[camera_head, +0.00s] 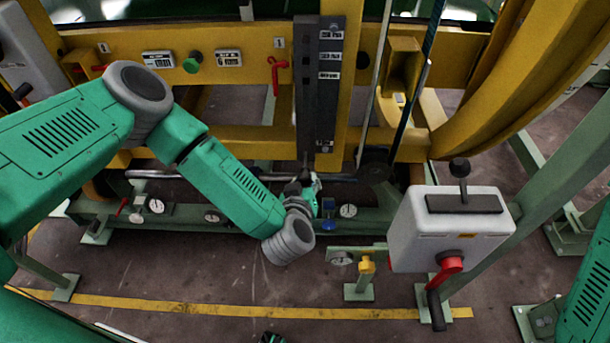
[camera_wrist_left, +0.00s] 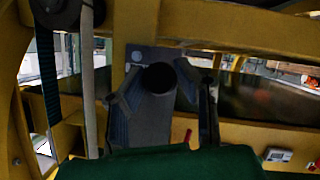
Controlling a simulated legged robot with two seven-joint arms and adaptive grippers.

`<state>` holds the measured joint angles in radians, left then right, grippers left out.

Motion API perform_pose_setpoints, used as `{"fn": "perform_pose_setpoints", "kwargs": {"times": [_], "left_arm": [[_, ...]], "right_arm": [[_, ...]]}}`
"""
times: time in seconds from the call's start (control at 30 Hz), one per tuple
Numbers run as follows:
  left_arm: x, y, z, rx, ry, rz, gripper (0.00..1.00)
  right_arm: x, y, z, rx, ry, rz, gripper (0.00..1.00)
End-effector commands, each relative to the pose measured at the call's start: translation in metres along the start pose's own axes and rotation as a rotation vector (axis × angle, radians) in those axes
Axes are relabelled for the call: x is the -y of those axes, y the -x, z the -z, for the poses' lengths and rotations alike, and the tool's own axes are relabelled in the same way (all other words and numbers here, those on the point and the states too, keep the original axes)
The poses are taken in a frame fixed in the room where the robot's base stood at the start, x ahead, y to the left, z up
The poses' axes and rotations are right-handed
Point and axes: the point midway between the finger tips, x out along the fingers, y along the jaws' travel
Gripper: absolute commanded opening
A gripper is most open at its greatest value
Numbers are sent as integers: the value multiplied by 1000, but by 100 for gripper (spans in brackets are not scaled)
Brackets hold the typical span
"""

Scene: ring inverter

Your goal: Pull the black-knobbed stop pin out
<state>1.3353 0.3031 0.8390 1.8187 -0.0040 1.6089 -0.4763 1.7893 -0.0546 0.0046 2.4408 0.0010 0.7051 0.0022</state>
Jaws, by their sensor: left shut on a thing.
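The round black knob (camera_wrist_left: 158,78) of the stop pin shows end-on in the left wrist view, against a grey upright. My left gripper (camera_wrist_left: 157,95) has its fingers on either side of this knob and is shut on it. In the head view my left gripper (camera_head: 306,188) is at the foot of the dark labelled column (camera_head: 320,85), on the yellow frame. The knob is hidden there by the gripper and wrist, and how deep the pin sits cannot be seen.
A grey box (camera_head: 440,225) with a black-knobbed lever on top and a red crank stands to the right. Gauges (camera_head: 348,211) and a pipe (camera_head: 240,178) lie close around the left gripper. A red handle (camera_head: 277,72) hangs on the yellow beam.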

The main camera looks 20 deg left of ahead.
Motion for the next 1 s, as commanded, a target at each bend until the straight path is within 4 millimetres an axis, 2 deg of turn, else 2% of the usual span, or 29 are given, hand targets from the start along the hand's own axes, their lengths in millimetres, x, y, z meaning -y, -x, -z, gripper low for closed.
{"fn": "perform_pose_setpoints", "kwargs": {"times": [1.0], "left_arm": [[-1,38,-15,1,0,-1,0]], "right_arm": [[0,20,1,0,0,0,40]]}}
